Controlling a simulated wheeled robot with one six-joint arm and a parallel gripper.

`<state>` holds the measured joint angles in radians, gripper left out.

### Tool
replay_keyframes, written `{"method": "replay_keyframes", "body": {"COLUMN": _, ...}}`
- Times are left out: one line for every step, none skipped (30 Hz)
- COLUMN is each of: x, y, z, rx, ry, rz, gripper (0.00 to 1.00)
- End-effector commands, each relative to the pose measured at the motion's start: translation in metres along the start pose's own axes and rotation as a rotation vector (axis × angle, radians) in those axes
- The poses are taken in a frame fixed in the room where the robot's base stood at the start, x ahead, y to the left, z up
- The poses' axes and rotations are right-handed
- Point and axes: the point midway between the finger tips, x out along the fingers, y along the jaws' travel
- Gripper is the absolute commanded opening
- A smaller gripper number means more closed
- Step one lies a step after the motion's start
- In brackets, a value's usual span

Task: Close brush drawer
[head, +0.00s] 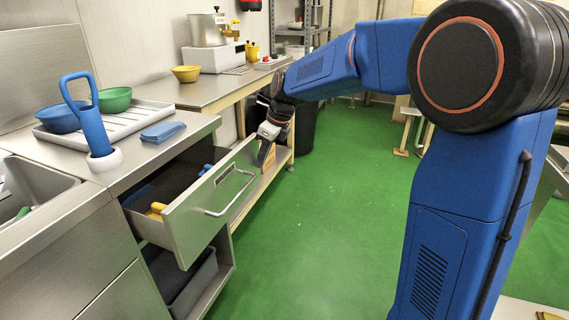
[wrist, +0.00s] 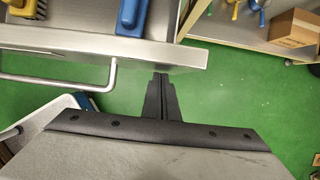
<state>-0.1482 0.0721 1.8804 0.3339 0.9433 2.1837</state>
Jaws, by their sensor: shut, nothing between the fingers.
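The brush drawer (head: 207,208) is pulled out from under the steel counter, with a bar handle (head: 232,200) on its front. It holds brushes with yellow and blue handles; a blue handle (wrist: 131,16) shows in the wrist view. My gripper (head: 262,155) is at the far end of the drawer front. In the wrist view my gripper (wrist: 161,80) is shut and empty, its fingertips close to the outer face of the drawer front (wrist: 180,54), to the right of the handle (wrist: 112,75). I cannot tell whether they touch.
An open shelf with a grey bin (head: 195,285) lies below the drawer. A steel side table (head: 220,88) with a lower shelf and cardboard box (wrist: 294,28) stands beyond. A black bin (head: 302,125) stands behind my gripper. The green floor (head: 310,225) before the drawer is clear.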

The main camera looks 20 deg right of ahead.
Motion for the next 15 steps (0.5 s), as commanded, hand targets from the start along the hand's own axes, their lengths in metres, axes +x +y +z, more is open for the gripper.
{"method": "replay_keyframes", "body": {"x": 0.007, "y": 0.001, "z": 0.015, "rx": -0.004, "ry": 0.0, "rz": 0.001, "gripper": 0.0}}
{"method": "replay_keyframes", "body": {"x": 0.01, "y": 0.001, "z": 0.023, "rx": -0.004, "ry": 0.0, "rz": 0.002, "gripper": 0.0}}
{"method": "replay_keyframes", "body": {"x": 0.014, "y": 0.0, "z": 0.033, "rx": -0.004, "ry": 0.0, "rz": 0.001, "gripper": 0.0}}
{"method": "replay_keyframes", "body": {"x": 0.017, "y": 0.0, "z": 0.041, "rx": -0.004, "ry": 0.0, "rz": 0.001, "gripper": 0.0}}
{"method": "replay_keyframes", "body": {"x": 0.02, "y": 0.001, "z": 0.048, "rx": -0.005, "ry": 0.0, "rz": 0.001, "gripper": 0.0}}
{"method": "replay_keyframes", "body": {"x": 0.024, "y": 0.0, "z": 0.058, "rx": -0.004, "ry": 0.0, "rz": 0.0, "gripper": 0.0}}
{"method": "replay_keyframes", "body": {"x": 0.027, "y": 0.0, "z": 0.065, "rx": -0.003, "ry": 0.0, "rz": 0.001, "gripper": 0.0}}
{"method": "replay_keyframes", "body": {"x": 0.029, "y": 0.001, "z": 0.072, "rx": -0.004, "ry": 0.0, "rz": 0.001, "gripper": 0.0}}
{"method": "replay_keyframes", "body": {"x": 0.032, "y": 0.0, "z": 0.08, "rx": -0.003, "ry": -0.001, "rz": 0.001, "gripper": 0.0}}
{"method": "replay_keyframes", "body": {"x": 0.035, "y": 0.0, "z": 0.086, "rx": -0.002, "ry": 0.0, "rz": 0.001, "gripper": 0.0}}
{"method": "replay_keyframes", "body": {"x": 0.038, "y": 0.0, "z": 0.092, "rx": -0.003, "ry": -0.001, "rz": 0.001, "gripper": 0.0}}
{"method": "replay_keyframes", "body": {"x": 0.04, "y": 0.001, "z": 0.1, "rx": -0.003, "ry": 0.0, "rz": 0.001, "gripper": 0.0}}
{"method": "replay_keyframes", "body": {"x": 0.042, "y": 0.0, "z": 0.105, "rx": -0.002, "ry": 0.0, "rz": 0.0, "gripper": 0.0}}
{"method": "replay_keyframes", "body": {"x": 0.044, "y": 0.0, "z": 0.11, "rx": -0.002, "ry": 0.0, "rz": 0.0, "gripper": 0.0}}
{"method": "replay_keyframes", "body": {"x": 0.047, "y": 0.0, "z": 0.115, "rx": -0.003, "ry": 0.0, "rz": 0.0, "gripper": 0.0}}
